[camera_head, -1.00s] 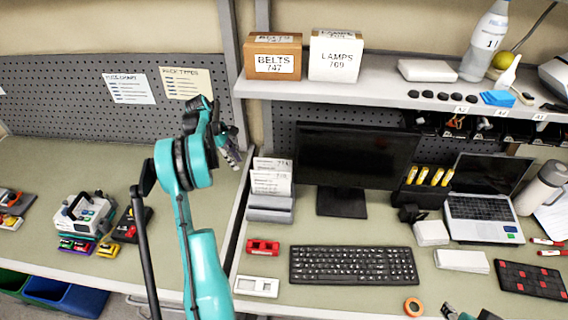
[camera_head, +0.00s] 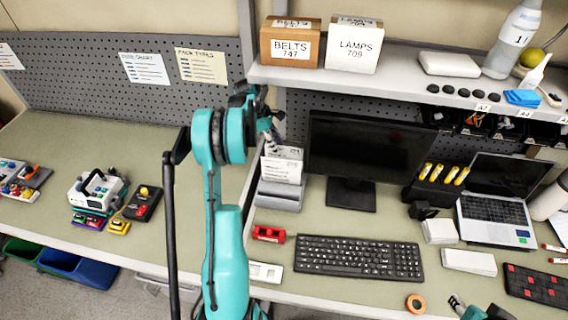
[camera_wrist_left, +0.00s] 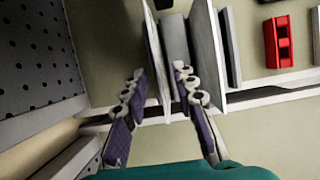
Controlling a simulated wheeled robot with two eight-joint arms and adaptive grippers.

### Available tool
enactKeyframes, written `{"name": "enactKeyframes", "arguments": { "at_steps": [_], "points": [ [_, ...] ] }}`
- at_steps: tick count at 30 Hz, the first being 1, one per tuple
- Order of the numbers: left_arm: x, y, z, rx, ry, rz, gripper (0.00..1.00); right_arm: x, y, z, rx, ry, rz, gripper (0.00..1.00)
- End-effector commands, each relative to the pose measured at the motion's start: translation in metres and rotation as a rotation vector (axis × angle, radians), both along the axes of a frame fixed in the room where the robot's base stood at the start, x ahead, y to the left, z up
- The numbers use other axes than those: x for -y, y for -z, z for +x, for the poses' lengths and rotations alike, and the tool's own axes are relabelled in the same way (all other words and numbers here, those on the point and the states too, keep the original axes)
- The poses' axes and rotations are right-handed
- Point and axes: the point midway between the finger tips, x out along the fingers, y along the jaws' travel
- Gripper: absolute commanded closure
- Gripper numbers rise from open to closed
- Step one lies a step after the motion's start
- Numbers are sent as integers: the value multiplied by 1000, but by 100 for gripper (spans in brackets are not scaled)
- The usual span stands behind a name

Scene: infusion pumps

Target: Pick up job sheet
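The white printed job sheets (camera_head: 282,166) stand upright in a grey holder (camera_head: 280,196) left of the monitor. My left gripper (camera_head: 272,128) is just above and behind the top of the sheets in the head view. In the left wrist view, my left gripper (camera_wrist_left: 157,72) is open. Its fingers are apart, with the edge of one pale upright panel (camera_wrist_left: 154,45) between them, and a second pale panel (camera_wrist_left: 207,50) stands to the right. Contact cannot be told. My right gripper (camera_head: 470,308) shows only partly at the bottom edge.
A monitor (camera_head: 365,150) stands right of the holder, with a keyboard (camera_head: 358,258) in front. A red block (camera_head: 269,234) lies before the holder. The shelf (camera_head: 400,86) carries boxes overhead. A pegboard (camera_head: 90,85) backs the left bench.

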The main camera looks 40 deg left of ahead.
Motion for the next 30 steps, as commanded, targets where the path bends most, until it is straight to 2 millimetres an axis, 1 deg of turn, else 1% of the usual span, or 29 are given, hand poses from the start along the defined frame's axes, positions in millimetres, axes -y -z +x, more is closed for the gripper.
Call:
{"name": "enactKeyframes", "arguments": {
  "at_steps": [1,2,6,9,20,30],
  "points": [
    [9,0,5,0,3,0,72,0,-1,0,0,0,0,60],
    [14,0,8,0,3,0,72,0,-1,0,0,0,0,60],
    [21,23,12,1,1,1,72,0,1,0,0,0,0,60],
    [23,28,13,0,-1,0,72,0,1,0,0,0,0,60],
    [23,28,13,1,0,0,72,0,2,0,0,0,0,60],
    [23,32,13,0,0,0,72,0,7,0,0,0,0,60]
  ]
}}
